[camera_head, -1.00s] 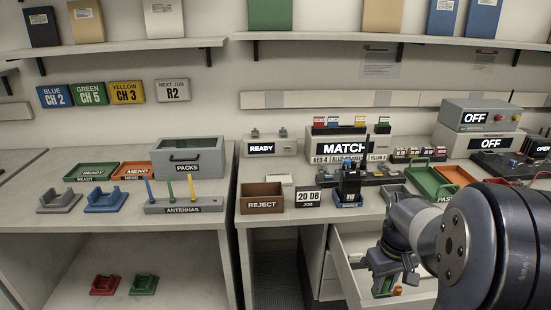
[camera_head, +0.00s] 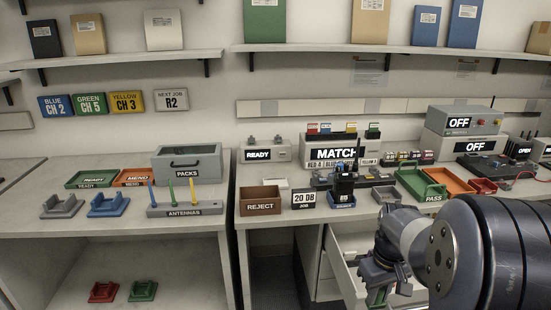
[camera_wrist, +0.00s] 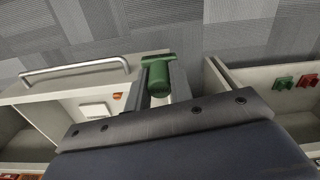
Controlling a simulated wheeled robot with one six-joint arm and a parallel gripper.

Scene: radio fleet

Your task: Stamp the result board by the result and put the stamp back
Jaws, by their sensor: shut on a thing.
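My gripper (camera_head: 380,288) is at the open drawer (camera_head: 345,268), low at the right of the head view. In the wrist view my gripper (camera_wrist: 160,86) is shut on a green stamp (camera_wrist: 158,75) with a rounded handle. A small orange piece (camera_wrist: 118,97) and a white block (camera_wrist: 95,110) lie in the drawer. The large display (camera_head: 336,154) reads MATCH. I cannot tell for certain which thing is the result board; a blank pale plate (camera_head: 275,184) lies behind the REJECT bin.
On the bench are a brown REJECT bin (camera_head: 260,200), a 20 DB job sign (camera_head: 303,199), a dark radio in a blue cradle (camera_head: 343,188) and a green PASS tray (camera_head: 420,183). My arm covers the bench's right front. The drawer's handle (camera_wrist: 75,68) sticks out over the floor.

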